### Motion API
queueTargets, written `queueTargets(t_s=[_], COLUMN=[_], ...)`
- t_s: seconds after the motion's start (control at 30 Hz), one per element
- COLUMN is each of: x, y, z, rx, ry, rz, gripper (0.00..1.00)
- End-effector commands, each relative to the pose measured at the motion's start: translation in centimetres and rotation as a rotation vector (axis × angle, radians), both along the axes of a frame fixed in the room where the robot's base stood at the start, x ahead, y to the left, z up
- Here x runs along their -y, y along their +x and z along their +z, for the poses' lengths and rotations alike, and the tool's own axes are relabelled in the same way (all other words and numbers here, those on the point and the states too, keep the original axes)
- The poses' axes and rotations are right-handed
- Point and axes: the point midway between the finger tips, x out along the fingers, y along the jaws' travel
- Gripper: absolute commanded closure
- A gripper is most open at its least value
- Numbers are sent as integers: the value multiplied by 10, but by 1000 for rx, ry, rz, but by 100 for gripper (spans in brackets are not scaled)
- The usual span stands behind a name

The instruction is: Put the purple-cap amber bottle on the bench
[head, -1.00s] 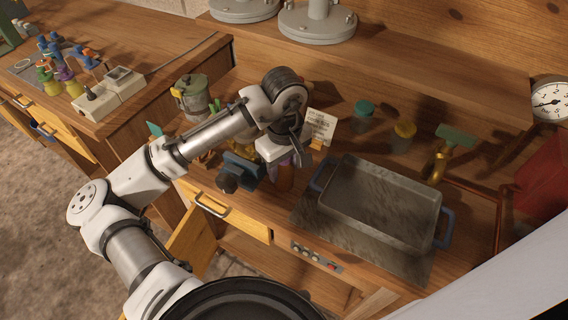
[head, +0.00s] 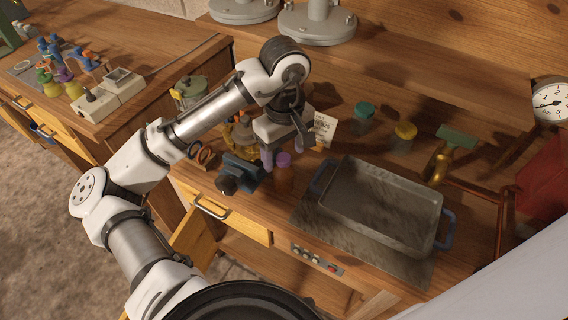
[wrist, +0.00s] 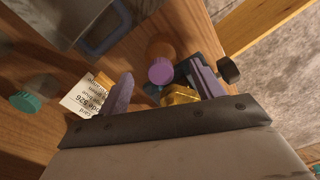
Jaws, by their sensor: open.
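The purple-cap amber bottle (head: 283,182) stands upright on the wooden bench (head: 276,212), left of the metal tray. In the wrist view its purple cap (wrist: 161,70) faces me, with the amber body (wrist: 160,48) beyond it. My gripper (head: 277,158) is open and empty, just above and behind the bottle in the head view. In the wrist view the cap lies in the space between my two purple-grey fingers (wrist: 163,88), apart from both.
A dark blue clamp-like device (head: 241,172) sits close on the bottle's left. The grey tray (head: 378,222) with blue handles is on its right. A paper card (head: 324,128), a teal-lidded jar (head: 364,113) and a yellow-lidded jar (head: 403,135) stand behind.

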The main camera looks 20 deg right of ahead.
Motion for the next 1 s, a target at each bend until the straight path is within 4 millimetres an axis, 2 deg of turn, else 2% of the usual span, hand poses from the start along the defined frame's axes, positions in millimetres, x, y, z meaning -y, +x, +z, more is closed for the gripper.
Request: queueTargets(t_s=[0.1,0.3,0.47,0.7,0.83,0.87,0.93,0.97,1.0], x=[0,0,0,0,15,23,41,48,53], y=[1,1,1,1,7,12,26,34,46], z=[26,55,64,66,77,84,112,130,160], rx=[6,4,2,2,56,88,210,284,407], ry=[3,2,2,-3,-133,-197,-399,-500,-637], rz=[1,1,1,0,-42,-63,-125,-155,-194], gripper=[34,34,34,34,34,34,34,34,34])
